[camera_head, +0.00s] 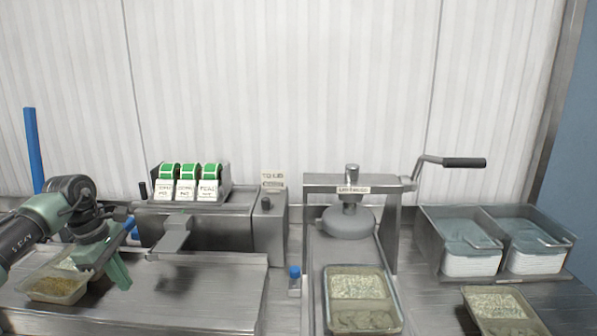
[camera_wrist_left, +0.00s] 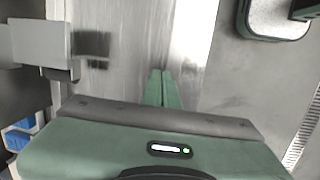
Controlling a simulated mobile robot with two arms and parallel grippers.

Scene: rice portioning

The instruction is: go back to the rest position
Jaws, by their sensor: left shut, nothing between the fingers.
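My left gripper (camera_head: 122,280) is at the left of the head view, over the metal worktop and just right of a tray of brownish grain. In the left wrist view its two green fingers (camera_wrist_left: 160,88) are together with nothing between them.
A tray of grain (camera_head: 52,288) stands at the far left. Behind are a dispenser with green-topped rolls (camera_head: 187,182) and a lever press (camera_head: 350,215). A blue-capped bottle (camera_head: 294,284) stands centrally.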

